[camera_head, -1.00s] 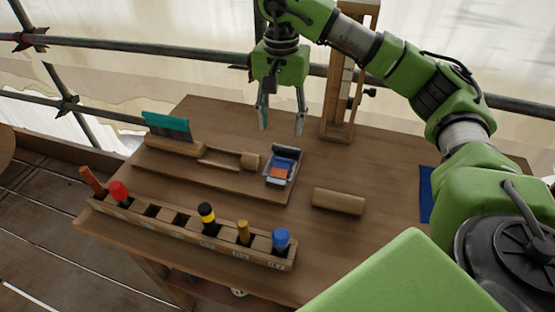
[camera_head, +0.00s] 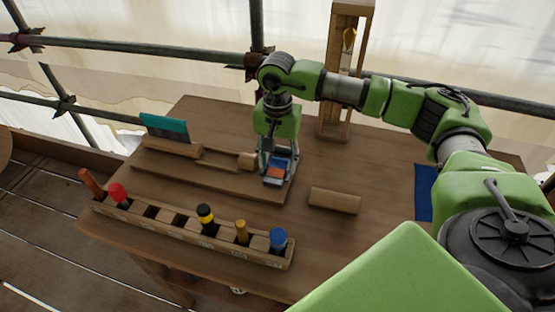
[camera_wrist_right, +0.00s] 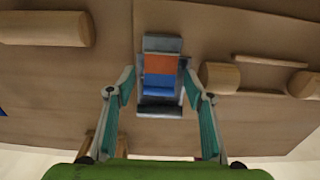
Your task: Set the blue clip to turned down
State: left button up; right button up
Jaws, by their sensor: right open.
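A small grey holder (camera_wrist_right: 160,44) with an orange part (camera_wrist_right: 160,64) and a blue part (camera_wrist_right: 158,86) sits on the wooden board; the blue part looks like the blue clip. I cannot tell whether it is turned up or down. In the head view the holder (camera_head: 275,182) is partly hidden by my right gripper (camera_head: 279,160). In the wrist view my right gripper (camera_wrist_right: 158,80) is open, with one finger on each side of the holder and nothing visibly gripped. My left gripper is not in view.
A wooden cylinder (camera_head: 334,200) lies right of the board. A tool rack (camera_head: 172,230) with coloured handles runs along the front. A teal-bladed tool (camera_head: 165,128) is at the left, a wooden frame (camera_head: 335,120) at the back, and a blue mat (camera_head: 425,190) at the right.

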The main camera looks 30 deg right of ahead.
jog(key=shift+c, duration=0.4)
jog(key=c, duration=1)
jog(key=shift+w+d+f+g+y+b, duration=0.2)
jog(key=shift+f+g+y+b, duration=0.15)
jog(key=shift+g+y+b, duration=0.3)
jog(key=shift+g+y, duration=0.25)
jog(key=shift+y, duration=0.1)
jog(key=o, duration=1.1)
